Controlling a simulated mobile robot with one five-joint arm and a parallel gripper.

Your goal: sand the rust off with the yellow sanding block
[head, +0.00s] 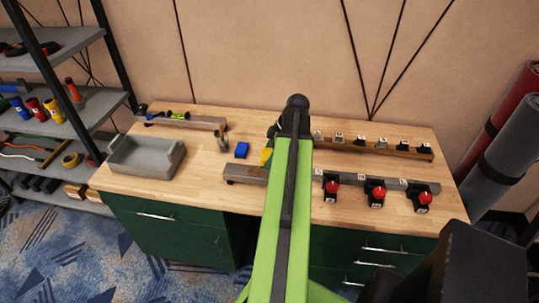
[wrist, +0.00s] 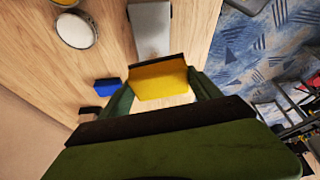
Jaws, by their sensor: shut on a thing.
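The yellow sanding block (wrist: 160,82) is held between the green fingers of my gripper (wrist: 161,86), with a dark strip along its far edge. In the head view only a small part of the block (head: 266,158) shows beside my arm, which hides the gripper. A greyish bar (head: 246,173) lies on the worktop just left of the block, and its grey top (wrist: 152,28) shows beyond the block in the wrist view. Whether the block touches the bar is unclear.
A blue block (head: 241,150) lies close by on the wooden worktop (head: 205,180). A grey tray (head: 147,155) stands at the left. Red-knobbed switches (head: 376,190) line the right front. A rail with small blocks (head: 383,145) runs behind them. Shelves (head: 60,110) stand far left.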

